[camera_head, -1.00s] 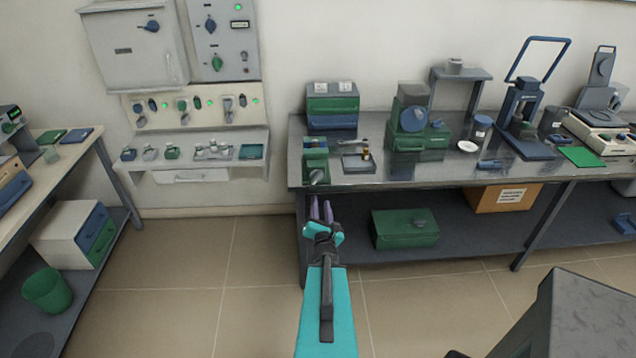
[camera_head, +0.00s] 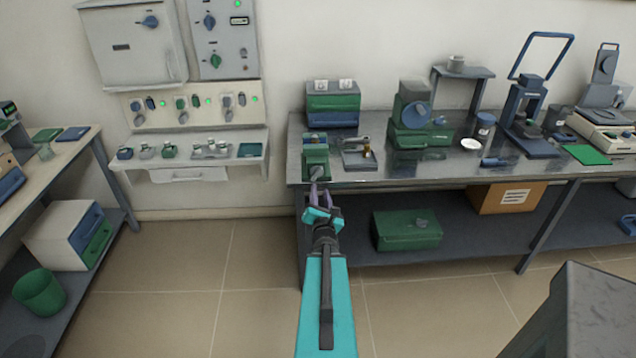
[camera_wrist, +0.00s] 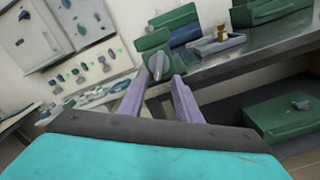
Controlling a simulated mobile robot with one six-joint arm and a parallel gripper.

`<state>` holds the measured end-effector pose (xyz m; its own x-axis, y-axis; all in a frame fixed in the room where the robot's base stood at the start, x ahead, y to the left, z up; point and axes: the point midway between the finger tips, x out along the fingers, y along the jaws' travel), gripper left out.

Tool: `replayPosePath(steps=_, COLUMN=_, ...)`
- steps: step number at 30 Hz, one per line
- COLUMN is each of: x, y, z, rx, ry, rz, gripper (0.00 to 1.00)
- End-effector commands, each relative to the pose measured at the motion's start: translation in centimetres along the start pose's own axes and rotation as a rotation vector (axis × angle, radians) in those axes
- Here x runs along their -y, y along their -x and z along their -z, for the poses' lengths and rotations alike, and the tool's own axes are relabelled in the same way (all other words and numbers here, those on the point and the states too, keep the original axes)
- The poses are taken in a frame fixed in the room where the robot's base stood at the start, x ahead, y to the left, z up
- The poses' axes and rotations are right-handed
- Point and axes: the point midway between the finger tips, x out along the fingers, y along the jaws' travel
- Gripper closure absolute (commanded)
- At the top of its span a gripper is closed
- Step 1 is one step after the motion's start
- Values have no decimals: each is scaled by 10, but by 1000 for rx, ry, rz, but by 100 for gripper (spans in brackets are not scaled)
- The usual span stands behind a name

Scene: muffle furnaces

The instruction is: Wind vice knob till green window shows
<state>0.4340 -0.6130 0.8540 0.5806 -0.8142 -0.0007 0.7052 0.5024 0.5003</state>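The green vice (camera_head: 315,157) stands at the front left corner of the metal bench. Its grey knob (camera_head: 318,172) faces forward over the bench edge. In the wrist view the knob (camera_wrist: 158,67) shows just past my purple fingertips, roughly between them, with the green vice body (camera_wrist: 155,40) behind it. My gripper (camera_head: 319,188) is open, with a gap between its fingers (camera_wrist: 159,82); it is just in front of and slightly below the knob. I cannot tell whether the fingers touch the knob. No green window can be made out on the vice.
A small tray (camera_head: 360,160) with a brass piece sits right of the vice. A green and blue drawer box (camera_head: 332,103) stands behind. A green case (camera_head: 407,229) rests on the lower shelf (camera_head: 470,237). The floor left of the bench is clear.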

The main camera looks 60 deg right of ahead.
Motion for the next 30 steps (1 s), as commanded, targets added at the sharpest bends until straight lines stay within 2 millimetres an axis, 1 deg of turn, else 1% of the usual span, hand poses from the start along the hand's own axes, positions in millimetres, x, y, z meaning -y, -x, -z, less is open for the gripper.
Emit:
replayPosePath(steps=1, x=1, y=-4, z=2, rx=2, ry=0, rz=-2, gripper=70)
replayPosePath(steps=6, x=1, y=-15, z=2, rx=1, ry=1, rz=-1, gripper=70)
replayPosePath(steps=30, x=-1, y=-28, z=4, rx=-8, ry=-2, rz=-12, gripper=70)
